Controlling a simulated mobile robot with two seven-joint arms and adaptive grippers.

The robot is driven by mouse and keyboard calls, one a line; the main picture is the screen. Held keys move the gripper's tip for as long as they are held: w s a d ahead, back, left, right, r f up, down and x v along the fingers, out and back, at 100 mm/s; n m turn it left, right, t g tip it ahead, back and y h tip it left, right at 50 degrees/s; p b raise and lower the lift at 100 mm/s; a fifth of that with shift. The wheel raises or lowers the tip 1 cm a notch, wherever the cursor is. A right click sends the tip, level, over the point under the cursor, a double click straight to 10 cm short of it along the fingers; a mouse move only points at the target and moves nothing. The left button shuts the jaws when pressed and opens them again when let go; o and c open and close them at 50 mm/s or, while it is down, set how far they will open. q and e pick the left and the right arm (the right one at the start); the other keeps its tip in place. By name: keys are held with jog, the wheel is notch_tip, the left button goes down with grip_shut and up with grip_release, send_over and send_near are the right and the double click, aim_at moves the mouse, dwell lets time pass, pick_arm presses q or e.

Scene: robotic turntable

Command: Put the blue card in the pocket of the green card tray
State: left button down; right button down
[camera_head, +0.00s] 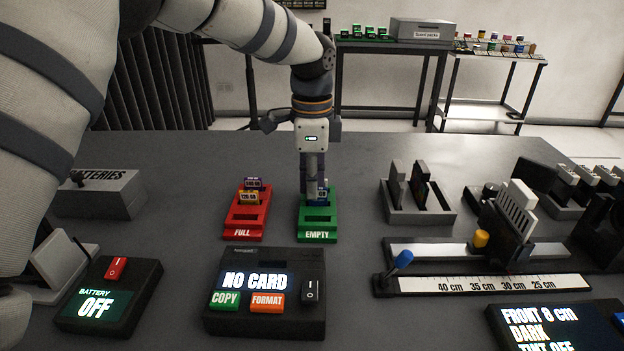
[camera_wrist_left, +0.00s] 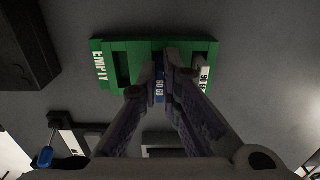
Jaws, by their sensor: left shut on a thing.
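The green card tray (camera_head: 318,236), marked EMPTY, sits on the dark table. It also shows in the left wrist view (camera_wrist_left: 140,45). My left gripper (camera_head: 315,194) points down over its rear half and is shut on the blue card (camera_wrist_left: 159,88), which shows as a blue strip between the fingertips; in the head view a bit of blue shows beside the fingers. The fingers hide most of the card, and I cannot tell whether its lower edge is inside a pocket. A dark empty pocket shows nearer the EMPTY label. A white-labelled card (camera_wrist_left: 205,78) stands at the tray's other end.
The red FULL tray (camera_head: 246,219) with a yellow and a purple card stands close on the left. A card device (camera_head: 265,318) reading NO CARD is in front. A grey slotted holder (camera_head: 418,212) and a ruler rail (camera_head: 490,285) lie to the right.

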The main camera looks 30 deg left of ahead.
pick_arm(q)
jog(key=shift+f, duration=0.45)
jog(key=c, duration=1.7)
grip_release()
notch_tip(320, 180, up, 12)
